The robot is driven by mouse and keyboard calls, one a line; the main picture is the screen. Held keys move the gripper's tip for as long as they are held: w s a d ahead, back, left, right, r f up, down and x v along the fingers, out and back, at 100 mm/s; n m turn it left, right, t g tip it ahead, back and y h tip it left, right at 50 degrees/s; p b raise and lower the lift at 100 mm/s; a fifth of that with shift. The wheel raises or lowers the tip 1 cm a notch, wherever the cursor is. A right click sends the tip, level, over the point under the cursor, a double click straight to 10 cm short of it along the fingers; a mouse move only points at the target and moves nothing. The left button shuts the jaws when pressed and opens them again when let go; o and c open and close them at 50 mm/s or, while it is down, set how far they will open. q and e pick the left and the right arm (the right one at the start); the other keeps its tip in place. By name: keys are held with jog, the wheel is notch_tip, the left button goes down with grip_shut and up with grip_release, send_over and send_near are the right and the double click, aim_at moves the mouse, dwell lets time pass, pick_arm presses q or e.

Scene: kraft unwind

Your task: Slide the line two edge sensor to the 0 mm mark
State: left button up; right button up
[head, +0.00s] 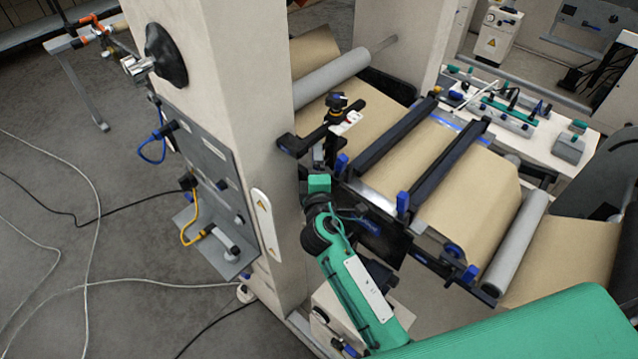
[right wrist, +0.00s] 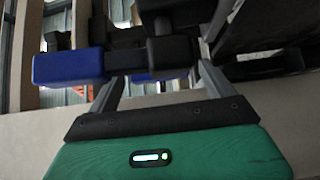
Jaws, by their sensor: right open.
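The edge sensor (head: 337,101) is a small black unit on a dark post with a white label plate (head: 345,123). It sits on a short dark rail (head: 310,136) beside the pale column, at the edge of the brown paper web. My right gripper (head: 322,165) reaches up from below, just under the sensor. In the right wrist view its two grey fingers (right wrist: 160,85) stand apart, with a black block (right wrist: 170,57) in line with the gap. I cannot tell whether they touch it. The mark on the scale is too small to read. My left gripper is out of view.
The pale column (head: 245,80) stands close on the left. Blue-ended black bars (head: 395,140) cross the web (head: 465,175) to the right. A blue block (right wrist: 70,67) lies beside the left finger in the wrist view. Cables (head: 90,215) lie on the floor.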

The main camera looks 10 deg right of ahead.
jog(key=s+a+b, duration=0.2)
jog(key=s+b, duration=0.2)
jog(key=s, duration=0.9)
jog(key=shift+a+b, duration=0.3)
jog(key=shift+b, duration=0.05)
